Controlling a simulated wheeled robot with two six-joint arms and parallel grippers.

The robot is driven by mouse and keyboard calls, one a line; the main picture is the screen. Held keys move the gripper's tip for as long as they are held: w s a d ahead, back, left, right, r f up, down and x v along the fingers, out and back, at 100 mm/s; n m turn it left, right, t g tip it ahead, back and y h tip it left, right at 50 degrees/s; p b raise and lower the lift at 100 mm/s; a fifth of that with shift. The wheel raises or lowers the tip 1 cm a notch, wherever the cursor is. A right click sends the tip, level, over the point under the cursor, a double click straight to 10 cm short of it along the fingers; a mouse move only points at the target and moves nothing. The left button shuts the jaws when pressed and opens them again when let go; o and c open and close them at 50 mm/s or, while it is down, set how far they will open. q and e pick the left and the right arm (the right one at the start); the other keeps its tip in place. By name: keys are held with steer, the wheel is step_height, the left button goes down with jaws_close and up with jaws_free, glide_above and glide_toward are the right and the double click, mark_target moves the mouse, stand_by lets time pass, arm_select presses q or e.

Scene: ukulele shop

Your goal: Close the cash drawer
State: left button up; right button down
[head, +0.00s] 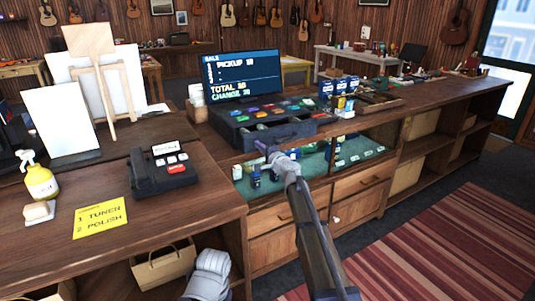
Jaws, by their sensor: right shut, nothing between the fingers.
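The cash drawer (291,135) sits under the cash register (262,111) on the wooden counter. It is pulled out part way toward me, and its open inside shows over the front. My right gripper (263,148) is shut and empty, its tip at the left part of the drawer's front. I cannot tell whether it touches the front. The right arm reaches up from the bottom of the head view. My left gripper is not in view; only a grey part of mine shows at the bottom.
A display screen (242,74) stands behind the register. A card terminal (163,172), a yellow note (100,216) and a spray bottle (40,178) are on the counter at left. Glass-fronted shelves with small goods lie below the drawer. Blue boxes (340,88) stand to the right.

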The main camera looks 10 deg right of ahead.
mark_target(253, 140)
steer(key=x, duration=0.5)
steer(key=shift+w+a, duration=0.1)
steer(key=shift+w, duration=0.4)
steer(key=shift+w+r, duration=0.1)
steer(key=shift+w, duration=0.05)
